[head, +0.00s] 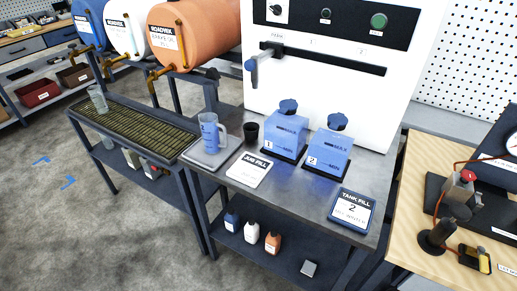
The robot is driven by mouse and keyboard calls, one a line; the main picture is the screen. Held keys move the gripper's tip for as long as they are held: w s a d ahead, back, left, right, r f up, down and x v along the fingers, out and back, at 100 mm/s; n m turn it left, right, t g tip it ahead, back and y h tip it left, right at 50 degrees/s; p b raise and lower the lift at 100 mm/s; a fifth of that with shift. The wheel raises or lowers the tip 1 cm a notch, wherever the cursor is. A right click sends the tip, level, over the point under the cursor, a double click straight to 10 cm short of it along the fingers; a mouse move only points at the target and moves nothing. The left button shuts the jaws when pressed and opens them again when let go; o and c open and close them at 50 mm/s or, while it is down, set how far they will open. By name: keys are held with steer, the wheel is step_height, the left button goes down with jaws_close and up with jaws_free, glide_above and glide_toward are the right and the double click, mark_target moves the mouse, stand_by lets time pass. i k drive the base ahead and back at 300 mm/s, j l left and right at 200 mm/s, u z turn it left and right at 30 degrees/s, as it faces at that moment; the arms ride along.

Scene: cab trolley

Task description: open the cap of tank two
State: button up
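Tank two (325,158) is a blue box-shaped tank marked 2, standing on a dark base on the grey metal bench in front of the white machine. Its dark blue, knob-shaped cap (338,121) sits on top. Tank one (284,135), marked 1, stands just left of it with a similar cap (288,106). My gripper is not in view, so its state and its distance from the cap cannot be seen.
A clear measuring jug (210,132) and a black cup (251,133) stand left of the tanks. Signs reading "JUG FILL" (249,170) and "TANK FILL 2" (352,208) lie in front. The white machine (315,85) with its blue-handled lever (253,70) rises behind.

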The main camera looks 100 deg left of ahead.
mark_target(337, 120)
steer(key=u, duration=3.2)
